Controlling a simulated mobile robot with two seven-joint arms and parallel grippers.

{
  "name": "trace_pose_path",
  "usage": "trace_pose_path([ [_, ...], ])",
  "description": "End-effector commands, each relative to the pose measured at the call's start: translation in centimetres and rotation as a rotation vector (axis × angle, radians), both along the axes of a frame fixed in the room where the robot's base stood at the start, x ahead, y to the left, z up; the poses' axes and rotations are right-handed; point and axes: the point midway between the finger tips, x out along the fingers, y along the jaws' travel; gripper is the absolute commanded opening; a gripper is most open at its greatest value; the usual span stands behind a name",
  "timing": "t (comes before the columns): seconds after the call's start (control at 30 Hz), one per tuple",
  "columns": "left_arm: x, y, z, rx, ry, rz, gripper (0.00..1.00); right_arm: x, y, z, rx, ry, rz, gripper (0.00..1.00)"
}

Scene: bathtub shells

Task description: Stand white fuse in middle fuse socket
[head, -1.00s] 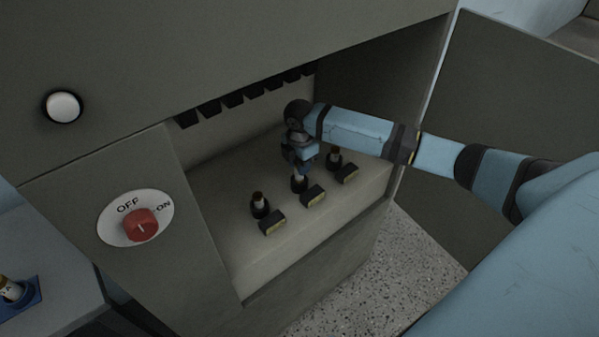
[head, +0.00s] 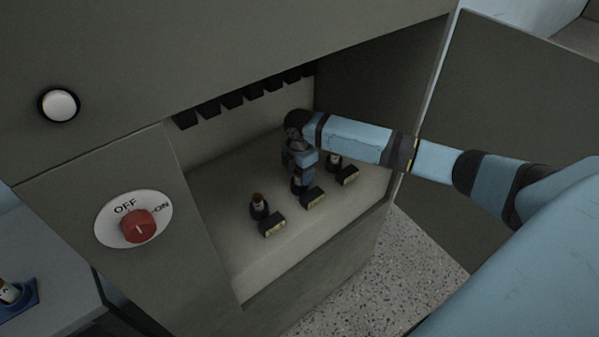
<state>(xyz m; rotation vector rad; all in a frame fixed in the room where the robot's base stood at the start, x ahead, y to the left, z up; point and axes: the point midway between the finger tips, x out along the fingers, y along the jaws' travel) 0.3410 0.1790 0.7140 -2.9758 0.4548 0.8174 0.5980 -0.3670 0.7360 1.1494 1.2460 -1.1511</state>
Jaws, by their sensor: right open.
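The white fuse (head: 296,182) stands at the middle fuse socket (head: 297,191) inside the open cabinet; it looks upright, and its top is hidden by my gripper. My right gripper (head: 298,174) is open, pointing down directly over the middle socket, with its fingers low at the fuse's upper part. I cannot tell whether they touch it. The left socket (head: 260,210) holds a fuse with a brown top. The right socket (head: 334,165) also holds a fuse, partly hidden by my gripper. My left gripper is out of view.
Small dark blocks with yellow labels (head: 272,229) sit in front of the sockets. A row of black blocks (head: 232,101) hangs at the cabinet's upper back. The open door (head: 500,130) stands at right. A red OFF/ON knob (head: 138,227) and a blue holder with a fuse (head: 18,300) are at left.

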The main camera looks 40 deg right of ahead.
Motion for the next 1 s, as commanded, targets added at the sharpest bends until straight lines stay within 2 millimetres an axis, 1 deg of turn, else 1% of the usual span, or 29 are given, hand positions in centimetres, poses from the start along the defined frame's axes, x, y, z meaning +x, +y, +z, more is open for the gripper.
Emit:
trace_pose_path([
  [0.17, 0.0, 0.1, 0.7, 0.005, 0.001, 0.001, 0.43, 0.1, 0.0, 3.2, 0.000, -0.003, 0.001, 0.54],
  [0.27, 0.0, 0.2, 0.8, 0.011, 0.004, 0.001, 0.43, 0.1, -0.1, 5.5, -0.001, -0.004, 0.000, 0.54],
  [0.4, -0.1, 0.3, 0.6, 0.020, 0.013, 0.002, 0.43, 0.1, 0.0, 8.4, 0.001, -0.003, 0.000, 0.54],
  [0.5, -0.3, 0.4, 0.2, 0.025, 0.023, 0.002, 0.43, 0.1, 0.0, 10.0, 0.000, -0.003, 0.000, 0.54],
  [0.6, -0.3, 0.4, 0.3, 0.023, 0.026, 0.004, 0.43, 0.1, 0.0, 11.1, 0.001, -0.001, 0.000, 0.54],
  [0.7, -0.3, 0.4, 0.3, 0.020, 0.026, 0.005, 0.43, 0.1, 0.0, 11.7, 0.000, 0.000, 0.000, 0.54],
  [1.0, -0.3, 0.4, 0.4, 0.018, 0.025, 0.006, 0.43, 0.0, 0.0, 11.8, 0.000, 0.000, -0.001, 0.54],
])
